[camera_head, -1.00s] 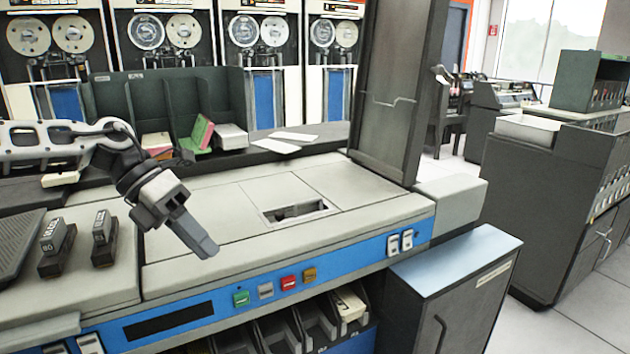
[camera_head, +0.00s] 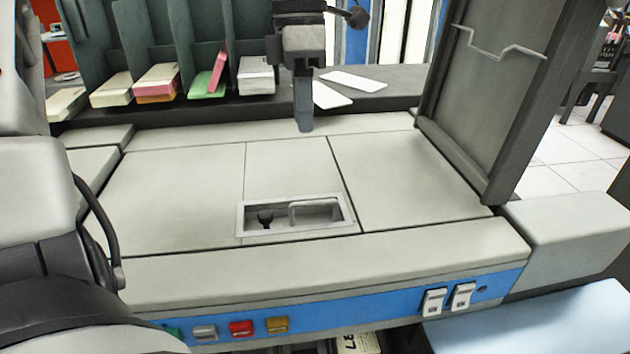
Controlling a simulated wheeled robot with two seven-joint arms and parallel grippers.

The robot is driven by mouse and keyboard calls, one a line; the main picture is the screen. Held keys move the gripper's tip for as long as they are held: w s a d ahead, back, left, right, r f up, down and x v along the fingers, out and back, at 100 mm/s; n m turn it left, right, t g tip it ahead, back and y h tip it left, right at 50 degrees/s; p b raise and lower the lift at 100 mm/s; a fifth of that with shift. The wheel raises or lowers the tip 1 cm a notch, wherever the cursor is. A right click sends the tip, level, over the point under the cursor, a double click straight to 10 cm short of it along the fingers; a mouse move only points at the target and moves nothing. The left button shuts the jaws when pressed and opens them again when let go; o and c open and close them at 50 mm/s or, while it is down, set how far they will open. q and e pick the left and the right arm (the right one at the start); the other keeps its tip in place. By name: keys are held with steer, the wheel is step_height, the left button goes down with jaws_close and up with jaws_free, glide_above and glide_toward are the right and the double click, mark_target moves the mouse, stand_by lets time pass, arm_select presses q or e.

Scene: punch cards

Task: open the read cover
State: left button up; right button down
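The read cover appears to be the pale flat panel (camera_head: 287,165) in the top of the machine, lying level with its neighbours. At its front edge is a recessed pocket (camera_head: 240,222) with a light bar handle (camera_head: 314,211) and a small dark knob (camera_head: 265,217) inside. My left gripper (camera_head: 305,128) points down above or behind the panel's far edge, apart from the handle. Its fingers show as one narrow block, look shut, and hold nothing visible. My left arm's large links fill the left side and hide that end of the machine. My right gripper is not in view.
A dark upright panel (camera_head: 490,85) rises at the machine's right rear. Card stacks (camera_head: 156,78) stand in dark dividers at the back, with loose white cards (camera_head: 352,81) beside them. Coloured buttons (camera_head: 241,328) and white switches (camera_head: 433,302) line the blue front strip.

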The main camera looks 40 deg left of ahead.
mark_target(308, 187)
arm_select(q)
steer(key=f, duration=0.4)
steer(key=s+d+f, duration=0.1)
steer(key=f, duration=0.3)
steer(key=d+f, duration=0.1)
steer(key=f, duration=0.3)
steer(key=shift+s, duration=0.15)
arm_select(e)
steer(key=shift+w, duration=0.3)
